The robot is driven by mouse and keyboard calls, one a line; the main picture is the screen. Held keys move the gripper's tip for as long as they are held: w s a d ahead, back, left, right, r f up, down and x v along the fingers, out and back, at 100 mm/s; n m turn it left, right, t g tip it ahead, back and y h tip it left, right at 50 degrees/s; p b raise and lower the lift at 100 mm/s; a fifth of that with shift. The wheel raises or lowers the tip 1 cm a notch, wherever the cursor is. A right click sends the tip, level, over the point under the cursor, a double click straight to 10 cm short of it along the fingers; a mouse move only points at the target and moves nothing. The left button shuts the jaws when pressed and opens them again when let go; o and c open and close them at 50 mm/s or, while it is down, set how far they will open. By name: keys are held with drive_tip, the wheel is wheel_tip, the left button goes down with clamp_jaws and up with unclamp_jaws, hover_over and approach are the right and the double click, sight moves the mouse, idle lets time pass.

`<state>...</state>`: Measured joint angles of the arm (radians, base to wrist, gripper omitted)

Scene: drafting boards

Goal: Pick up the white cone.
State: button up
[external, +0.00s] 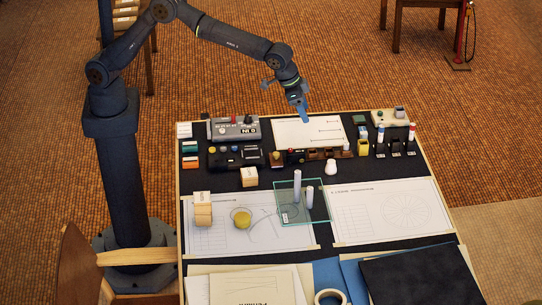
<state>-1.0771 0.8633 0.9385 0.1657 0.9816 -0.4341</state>
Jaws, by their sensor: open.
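A small white object (331,167), which looks like the white cone, stands upright on the dark board right of centre. It is just in front of a row of small brown and black items. My gripper (304,117) has blue fingers and hangs pointing down over the far part of the board, above a white sheet. It is up and to the left of the white cone in the picture, apart from it and holding nothing that I can see. The gap between the fingers is hard to make out at this size.
A clear glass tray (290,221) with white cylinders stands close in front of the cone. Dark upright holders (396,147) stand to the right. A grey control box (234,128) is at the back left. A yellow round thing (241,219) sits front left.

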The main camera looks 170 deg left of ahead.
drive_tip(key=m, duration=0.1)
approach(328, 163)
drive_tip(key=f, duration=0.1)
drive_tip(key=a+f, duration=0.1)
drive_tip(key=f, duration=0.1)
drive_tip(key=s+f, duration=0.1)
drive_tip(key=shift+s+a+f, duration=0.1)
drive_tip(key=shift+a+f, duration=0.15)
drive_tip(key=shift+f, duration=0.15)
drive_tip(key=shift+w+x, duration=0.15)
drive_tip(key=shift+x, duration=1.35)
drive_tip(key=shift+w+x, duration=0.1)
drive_tip(key=shift+x, duration=1.4)
drive_tip(key=shift+t, duration=0.3)
drive_tip(key=c, duration=1.1)
drive_tip(key=shift+r, duration=0.15)
